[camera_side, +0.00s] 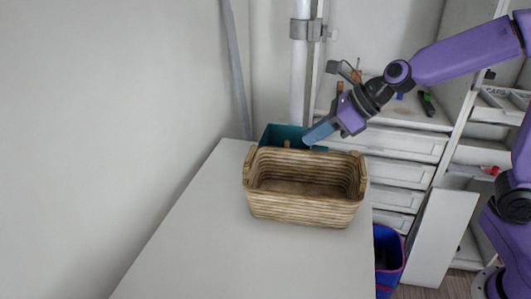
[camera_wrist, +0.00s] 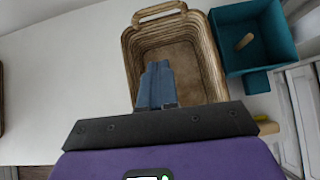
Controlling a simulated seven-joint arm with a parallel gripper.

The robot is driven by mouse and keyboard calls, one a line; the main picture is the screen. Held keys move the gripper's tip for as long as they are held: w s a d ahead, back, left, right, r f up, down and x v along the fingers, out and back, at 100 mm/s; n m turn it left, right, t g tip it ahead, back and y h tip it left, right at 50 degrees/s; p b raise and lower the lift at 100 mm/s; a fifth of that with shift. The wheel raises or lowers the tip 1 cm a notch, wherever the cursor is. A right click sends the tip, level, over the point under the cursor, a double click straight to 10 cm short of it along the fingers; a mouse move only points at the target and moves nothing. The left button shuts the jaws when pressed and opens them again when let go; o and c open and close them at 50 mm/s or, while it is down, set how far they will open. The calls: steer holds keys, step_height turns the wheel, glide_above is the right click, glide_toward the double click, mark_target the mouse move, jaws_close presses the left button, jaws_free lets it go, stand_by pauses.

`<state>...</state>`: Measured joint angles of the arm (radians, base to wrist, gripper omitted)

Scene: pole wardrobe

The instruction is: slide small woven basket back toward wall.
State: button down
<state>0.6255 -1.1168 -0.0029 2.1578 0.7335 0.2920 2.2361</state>
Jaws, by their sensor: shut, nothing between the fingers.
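The woven basket (camera_side: 300,208) is tan, rectangular and empty, with a raised handle at each short end. It stands upright on the white table top. In the wrist view the basket (camera_wrist: 212,62) lies beneath and beyond my fingers, its near end hidden by my gripper. My gripper (camera_side: 310,138) is shut and empty, its blue fingers angled down above the basket's far long side, near the teal box. In the wrist view my gripper (camera_wrist: 157,68) shows its closed fingertips over the basket's inside. Contact with the basket cannot be made out.
A teal box (camera_side: 272,135) with a tan peg-like piece in it stands right behind the basket; it also shows in the wrist view (camera_wrist: 279,25). White drawers (camera_side: 395,172) and a pole (camera_side: 299,70) stand behind. The table's left and front (camera_side: 205,245) are clear.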

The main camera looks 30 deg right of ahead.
steer(key=w+a+r+x, duration=0.1)
steer(key=r+x, duration=0.1)
steer(key=x, duration=1)
steer(key=shift+w+a+f, duration=0.15)
steer(key=shift+w+a, duration=0.2)
steer(key=shift+w, duration=0.05)
stand_by(0.4)
steer(key=w+a, duration=1.2)
steer(key=shift+w, duration=0.2)
stand_by(0.6)
steer(key=shift+d, duration=0.1)
